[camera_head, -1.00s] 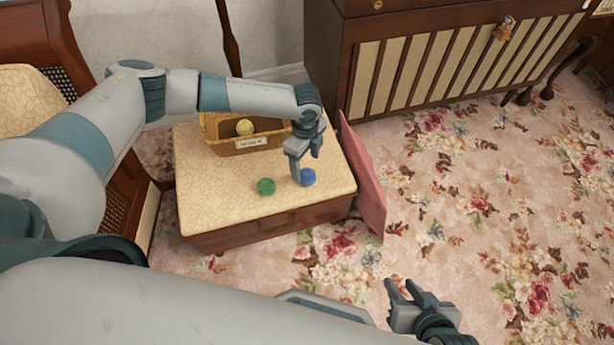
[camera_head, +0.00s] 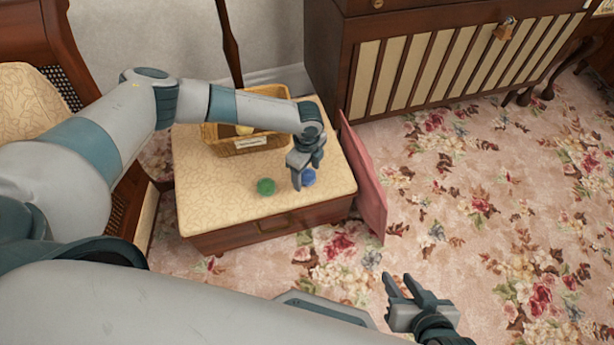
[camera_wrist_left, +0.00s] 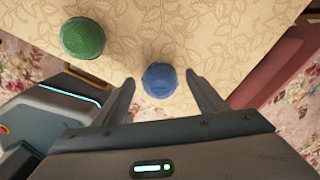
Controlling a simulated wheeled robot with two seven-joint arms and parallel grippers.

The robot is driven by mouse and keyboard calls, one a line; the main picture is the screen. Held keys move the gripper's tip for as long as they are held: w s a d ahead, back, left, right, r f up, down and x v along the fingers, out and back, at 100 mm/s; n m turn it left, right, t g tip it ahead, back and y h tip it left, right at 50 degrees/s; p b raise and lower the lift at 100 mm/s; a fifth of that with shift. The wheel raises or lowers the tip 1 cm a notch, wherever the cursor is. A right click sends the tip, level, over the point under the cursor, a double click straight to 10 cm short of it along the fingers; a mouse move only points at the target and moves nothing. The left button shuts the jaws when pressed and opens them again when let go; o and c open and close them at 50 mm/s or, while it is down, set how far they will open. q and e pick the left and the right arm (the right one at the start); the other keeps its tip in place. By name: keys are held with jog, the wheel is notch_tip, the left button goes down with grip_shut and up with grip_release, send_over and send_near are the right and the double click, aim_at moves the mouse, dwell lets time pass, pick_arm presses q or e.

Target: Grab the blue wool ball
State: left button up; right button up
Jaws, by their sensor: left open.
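The blue wool ball (camera_head: 308,177) lies on the cream patterned stool top near its front right. In the left wrist view the blue wool ball (camera_wrist_left: 160,80) shows between the fingertips, a little nearer the right one. My left gripper (camera_head: 304,182) is open just above and around the ball, and one finger partly hides it in the head view. The left gripper (camera_wrist_left: 164,80) also shows in the wrist view, with a gap on both sides of the ball. My right gripper (camera_head: 408,288) is open and empty over the carpet at the bottom.
A green wool ball (camera_head: 266,187) lies left of the blue one, and also shows in the wrist view (camera_wrist_left: 83,38). A pink panel (camera_head: 366,185) leans at the stool's right side.

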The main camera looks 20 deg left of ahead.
aim_at(310, 175)
pick_arm(q)
jog(key=c, duration=1.1)
pick_arm(e)
jog(key=shift+d+f, duration=0.1)
jog(key=shift+d, duration=0.05)
pick_arm(q)
jog(key=shift+r, duration=0.15)
